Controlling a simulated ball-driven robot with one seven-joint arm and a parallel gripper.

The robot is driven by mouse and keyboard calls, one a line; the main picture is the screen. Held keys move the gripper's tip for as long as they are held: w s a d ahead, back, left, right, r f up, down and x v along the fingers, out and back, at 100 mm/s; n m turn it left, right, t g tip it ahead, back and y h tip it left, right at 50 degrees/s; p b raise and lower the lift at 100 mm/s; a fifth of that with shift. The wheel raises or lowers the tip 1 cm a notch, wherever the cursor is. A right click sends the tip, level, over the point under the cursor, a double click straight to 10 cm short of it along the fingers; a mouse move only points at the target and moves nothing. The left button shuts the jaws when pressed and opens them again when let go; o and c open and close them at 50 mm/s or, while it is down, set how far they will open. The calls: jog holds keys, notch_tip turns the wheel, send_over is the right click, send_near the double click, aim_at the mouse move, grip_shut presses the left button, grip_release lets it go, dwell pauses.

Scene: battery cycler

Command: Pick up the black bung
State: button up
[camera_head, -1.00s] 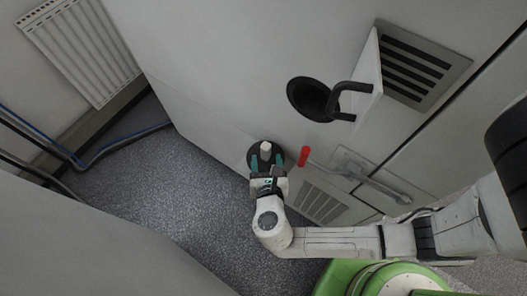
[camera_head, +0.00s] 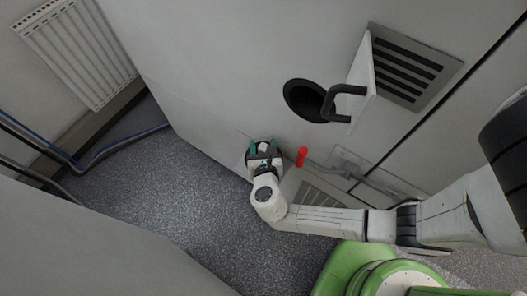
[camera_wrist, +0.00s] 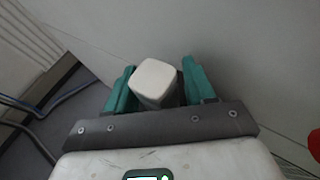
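The black bung (camera_head: 279,157) looks like a dark round disc low on the grey wall, mostly hidden by my gripper. A pale, rounded-square knob (camera_head: 263,147) stands out at its middle. My gripper (camera_head: 264,145) is up against it, with one teal finger on each side of the knob. In the wrist view the knob (camera_wrist: 155,80) sits between the two teal fingertips, and the dark disc cannot be made out there. Whether the fingers press on the knob or leave thin gaps is not clear.
A red-ended lever (camera_head: 301,157) is close to the right of my gripper. Above right are a dark round opening (camera_head: 303,99), a black handle (camera_head: 343,95) on a pale panel and a vent (camera_head: 408,68). Cables (camera_head: 90,160) run at left; the floor (camera_head: 190,190) is clear.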

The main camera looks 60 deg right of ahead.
grip_shut()
jog(key=shift+r, duration=0.1)
dwell(0.5)
jog(key=shift+a+r, duration=0.25)
jog(key=r, duration=0.6)
jog(key=shift+a+r, duration=0.2)
jog(key=shift+a, duration=0.05)
jog(key=a+b, duration=0.4)
jog(key=a, duration=1.5)
notch_tip(320, 180, up, 5)
jog(key=p, duration=0.6)
jog(key=shift+p, duration=0.35)
